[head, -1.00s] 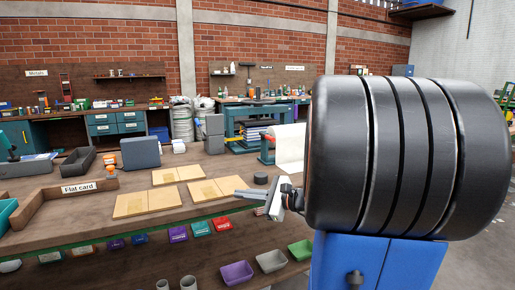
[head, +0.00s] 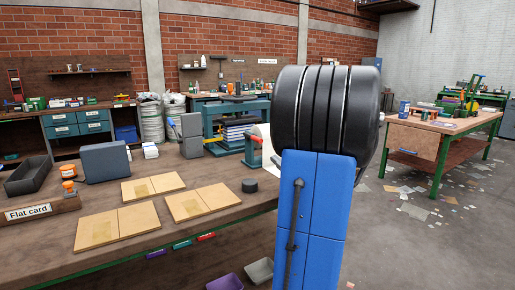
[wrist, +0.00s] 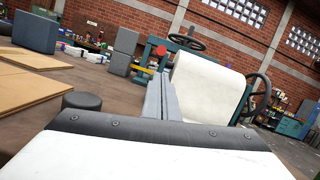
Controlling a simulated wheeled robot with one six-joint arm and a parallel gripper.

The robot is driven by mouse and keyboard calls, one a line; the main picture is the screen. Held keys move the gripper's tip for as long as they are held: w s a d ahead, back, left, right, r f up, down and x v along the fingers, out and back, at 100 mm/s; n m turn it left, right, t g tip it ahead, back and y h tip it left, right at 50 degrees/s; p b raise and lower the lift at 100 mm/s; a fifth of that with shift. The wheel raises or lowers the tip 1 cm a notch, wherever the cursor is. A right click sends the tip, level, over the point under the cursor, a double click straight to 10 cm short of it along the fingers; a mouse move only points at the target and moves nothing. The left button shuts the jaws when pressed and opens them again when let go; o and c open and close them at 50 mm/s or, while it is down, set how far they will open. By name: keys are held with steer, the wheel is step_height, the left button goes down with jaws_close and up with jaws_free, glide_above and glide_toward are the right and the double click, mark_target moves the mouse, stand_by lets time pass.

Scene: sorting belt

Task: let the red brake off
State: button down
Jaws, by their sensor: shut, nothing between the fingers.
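A small red part (head: 254,138), which I take for the red brake, shows beside a white roll (head: 264,145) at the bench's right end. Its shape and position are too small to read. In the wrist view a red knob (wrist: 161,51) shows just beyond the fingers, left of the white roll (wrist: 207,88); I cannot tell if it is the same part. My gripper (wrist: 158,92) is shut and empty, pointing toward the roll, with no visible contact. In the head view my arm hides the gripper.
Wooden boards (head: 107,227) and a dark round puck (head: 250,186) lie on the bench. Grey boxes (head: 190,135) stand left of the roll. A teal press frame (head: 236,118) with a handwheel (wrist: 187,42) is behind. Open floor (head: 420,240) lies to the right.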

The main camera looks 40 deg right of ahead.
stand_by(0.3)
glide_toward(253, 137)
steer(key=w+d+f, duration=0.2)
steer(key=w, duration=0.3)
steer(key=shift+s+d+r, duration=0.15)
steer(key=shift+s+r, duration=0.05)
steer(key=shift+r, duration=0.15)
